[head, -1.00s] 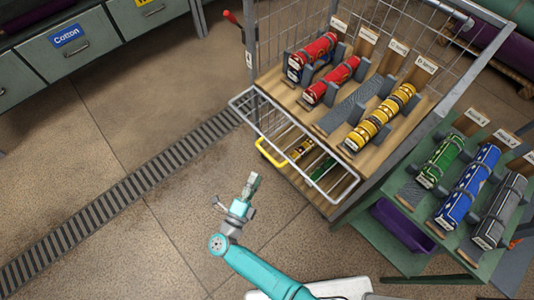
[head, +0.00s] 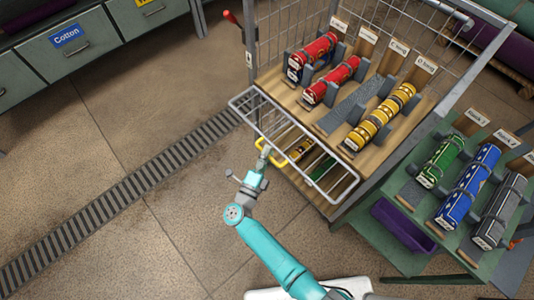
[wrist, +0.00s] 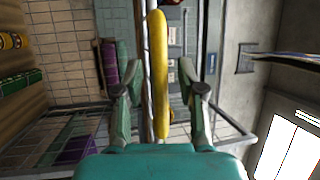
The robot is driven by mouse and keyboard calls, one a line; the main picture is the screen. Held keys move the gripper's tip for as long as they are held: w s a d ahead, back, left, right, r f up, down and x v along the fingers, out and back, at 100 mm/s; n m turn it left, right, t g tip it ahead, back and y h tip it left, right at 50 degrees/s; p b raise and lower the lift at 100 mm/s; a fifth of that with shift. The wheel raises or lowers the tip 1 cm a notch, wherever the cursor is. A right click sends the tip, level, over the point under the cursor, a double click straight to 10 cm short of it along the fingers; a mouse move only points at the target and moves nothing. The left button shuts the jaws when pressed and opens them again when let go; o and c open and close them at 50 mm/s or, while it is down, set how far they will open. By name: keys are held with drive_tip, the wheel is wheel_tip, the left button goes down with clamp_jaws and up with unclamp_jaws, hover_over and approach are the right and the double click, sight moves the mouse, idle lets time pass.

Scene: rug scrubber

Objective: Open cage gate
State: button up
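The cage gate (head: 330,160) is a pale wire frame at the front of the cage, in front of the wooden shelf with rolls. Its yellow handle (head: 289,164) is on the near side of the wire frame in the head view. My gripper (head: 264,152) is at the left part of this handle. In the wrist view my gripper (wrist: 160,92) is open, with one finger on each side of the upright yellow handle (wrist: 159,60). Gaps show between the handle and both fingers.
Red and yellow rolls lie in cradles on the wooden shelf (head: 338,122). A green side stand (head: 400,258) with green, blue and grey rolls and a purple bin (head: 403,226) is at the right. A floor grate (head: 120,195) runs at the left. The floor left of the gate is clear.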

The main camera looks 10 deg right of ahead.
clamp_jaws()
drive_tip(key=shift+d+r, duration=0.15)
drive_tip(key=shift+r, duration=1.55)
unclamp_jaws()
drive_tip(key=v, duration=1.2)
